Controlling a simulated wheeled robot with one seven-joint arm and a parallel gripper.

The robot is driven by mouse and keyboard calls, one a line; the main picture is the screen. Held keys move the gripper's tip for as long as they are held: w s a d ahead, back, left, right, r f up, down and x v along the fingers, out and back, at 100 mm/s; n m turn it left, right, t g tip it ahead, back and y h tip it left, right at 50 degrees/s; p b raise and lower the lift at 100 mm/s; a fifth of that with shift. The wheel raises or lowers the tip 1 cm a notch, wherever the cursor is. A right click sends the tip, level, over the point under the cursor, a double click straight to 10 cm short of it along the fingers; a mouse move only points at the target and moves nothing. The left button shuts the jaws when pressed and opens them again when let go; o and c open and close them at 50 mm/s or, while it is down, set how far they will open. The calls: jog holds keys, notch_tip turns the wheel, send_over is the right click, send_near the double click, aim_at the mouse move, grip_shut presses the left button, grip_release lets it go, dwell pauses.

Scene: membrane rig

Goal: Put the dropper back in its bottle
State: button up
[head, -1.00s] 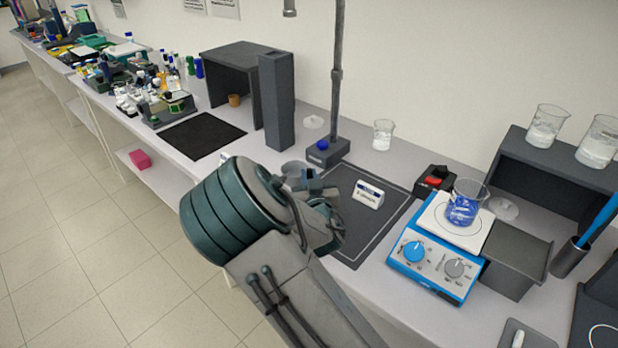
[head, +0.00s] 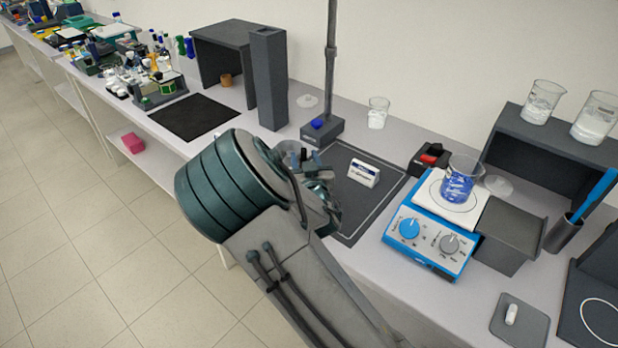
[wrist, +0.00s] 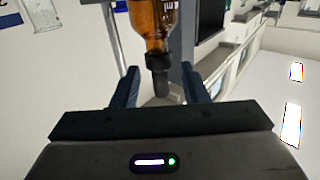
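In the wrist view an amber bottle (wrist: 153,22) appears upside down in the picture. The dropper's black collar and rubber bulb (wrist: 161,82) are at the bottle's neck, in line with it; the glass tube does not show. My gripper (wrist: 160,76) is open, with one dark blue finger on each side of the bulb and a visible gap on both sides. In the head view my wrist hides the bottle, and only a small part of my gripper (head: 302,158) shows above the dark mat.
A white label card (head: 364,173) stands on the dark outlined mat (head: 350,220). A stand base (head: 322,131) is behind it. To the right are a hotplate (head: 428,238) with a beaker of blue liquid (head: 459,186) and a grey block (head: 510,238).

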jog(key=p+v, duration=0.3)
jog(key=v, duration=0.7)
jog(key=shift+a+r, duration=0.3)
jog(key=shift+r, duration=0.15)
jog(key=shift+s+p, duration=0.2)
jog(key=shift+p, duration=0.95)
jog(key=shift+s+p, duration=0.1)
jog(key=shift+p, duration=0.4)
jog(key=shift+s+d+f+p, duration=0.2)
jog(key=shift+s+p, duration=0.25)
jog(key=shift+p, duration=0.8)
jog(key=shift+s+d+f+p, duration=0.25)
jog(key=shift+s+p, duration=0.2)
jog(key=shift+p, duration=0.8)
jog(key=shift+d, duration=0.1)
